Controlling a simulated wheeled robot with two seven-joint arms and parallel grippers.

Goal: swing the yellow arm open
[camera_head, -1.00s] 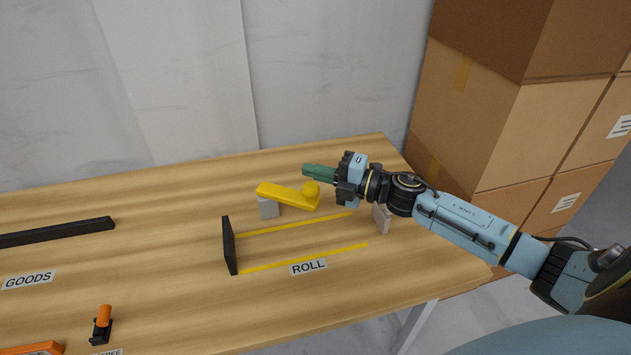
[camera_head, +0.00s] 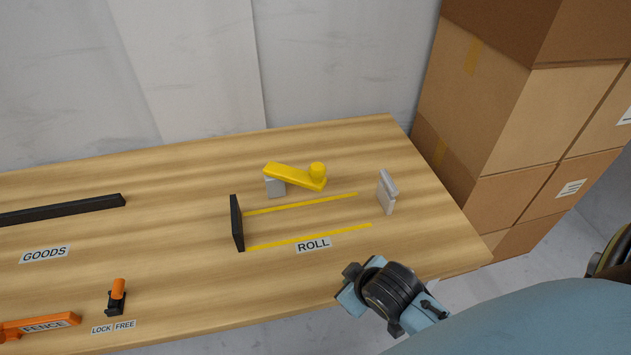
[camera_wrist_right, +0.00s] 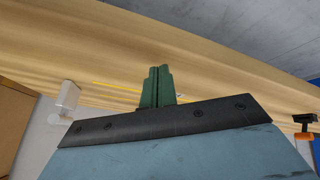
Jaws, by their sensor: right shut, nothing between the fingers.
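The yellow arm (camera_head: 292,175) lies at the back of the table in the head view, its left end over a grey block (camera_head: 275,188). A round yellow knob (camera_head: 317,170) stands on its right end. The arm points right, behind the two yellow lines and clear of the strip between them. My right gripper is low at the table's front edge, well apart from the yellow arm; its fingers are hard to make out there. In the right wrist view its green fingers (camera_wrist_right: 157,86) are together and empty. My left gripper is not in view.
A grey post (camera_head: 386,192) stands at the right end of the lines; a black plate (camera_head: 237,223) stands at the left end. The ROLL label (camera_head: 313,245) lies in front. An orange lever (camera_head: 117,291) and the FENCE bar (camera_head: 40,326) are front left. Boxes stack beyond the right edge.

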